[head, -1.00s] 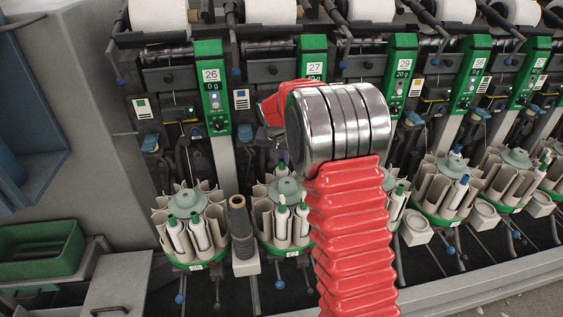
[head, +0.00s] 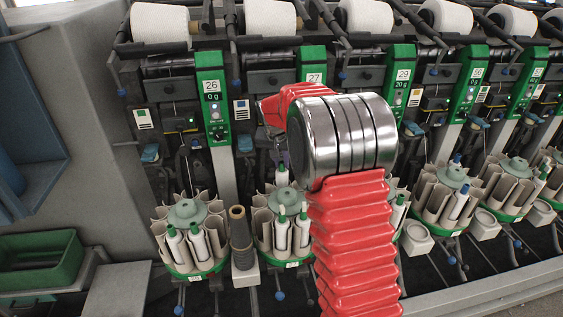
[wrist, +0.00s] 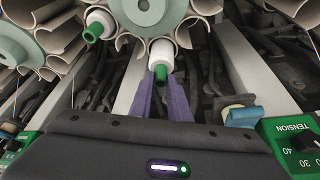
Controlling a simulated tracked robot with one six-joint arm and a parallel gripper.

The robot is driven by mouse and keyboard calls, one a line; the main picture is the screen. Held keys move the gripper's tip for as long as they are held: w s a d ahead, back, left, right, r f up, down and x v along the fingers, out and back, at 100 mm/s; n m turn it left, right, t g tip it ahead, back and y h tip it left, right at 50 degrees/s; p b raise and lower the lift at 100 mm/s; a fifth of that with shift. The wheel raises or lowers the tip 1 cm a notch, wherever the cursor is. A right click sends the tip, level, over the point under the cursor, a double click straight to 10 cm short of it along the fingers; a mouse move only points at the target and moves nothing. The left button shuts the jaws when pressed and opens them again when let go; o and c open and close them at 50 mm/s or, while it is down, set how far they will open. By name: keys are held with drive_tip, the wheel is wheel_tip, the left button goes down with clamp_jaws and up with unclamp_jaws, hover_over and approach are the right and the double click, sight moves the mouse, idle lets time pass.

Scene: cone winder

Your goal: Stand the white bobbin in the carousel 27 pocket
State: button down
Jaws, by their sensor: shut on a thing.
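Carousel 27 (head: 291,264) has a green base and a ring of beige pockets. In the head view, white bobbins with green tips (head: 281,232) stand at its front. In the wrist view, my gripper's purple fingers (wrist: 162,92) are shut on the green tip of a white bobbin (wrist: 162,58). The bobbin's white body points away, against the beige pocket walls (wrist: 138,48). I cannot tell whether it is inside a pocket. Another green-tipped white bobbin (wrist: 98,22) shows to its left.
Carousel 26 (head: 190,268) stands on the left, also with white bobbins. A brown-topped spool (head: 238,225) stands between the two carousels. More carousels line the right. In the wrist view, a green tension panel (wrist: 292,140) and a blue part (wrist: 243,116) are at right.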

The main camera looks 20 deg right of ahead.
drive_tip(key=shift+r, duration=2.35)
drive_tip(key=shift+r, duration=2.15)
drive_tip(key=shift+r, duration=2.25)
drive_tip(key=s+d+r, duration=0.3)
drive_tip(key=d+r, duration=0.2)
drive_tip(key=r, duration=0.1)
drive_tip(key=shift+s+d, duration=0.15)
drive_tip(key=shift+d, duration=0.15)
